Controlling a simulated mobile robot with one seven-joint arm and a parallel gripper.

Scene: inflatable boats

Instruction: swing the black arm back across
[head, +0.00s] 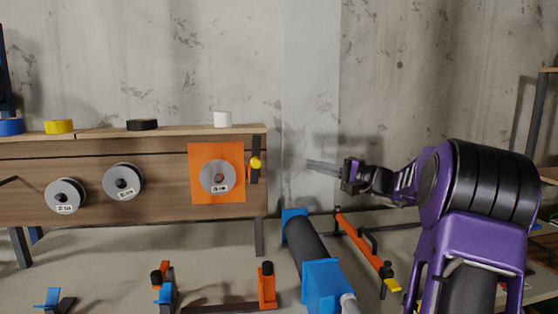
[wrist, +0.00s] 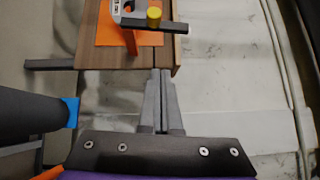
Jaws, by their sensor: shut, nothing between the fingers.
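The black arm (head: 255,145) is a short dark bar with a yellow knob (head: 256,163). In the head view it stands upright at the right edge of an orange panel (head: 198,195), beside a grey disc (head: 218,177) with a white label. The black arm also shows at the top of the wrist view (wrist: 176,28), with its yellow knob (wrist: 154,17). My gripper (head: 309,163) is shut and empty, right of the board's end and apart from the black arm. Its fingers (wrist: 160,73) lie together in the wrist view.
The wooden board (head: 150,185) carries two more grey discs. Yellow, blue, black and white rolls stand on its top ledge. A black cylinder with blue ends (head: 307,242) and an orange bar (head: 360,240) lie below my gripper. The concrete wall stands behind.

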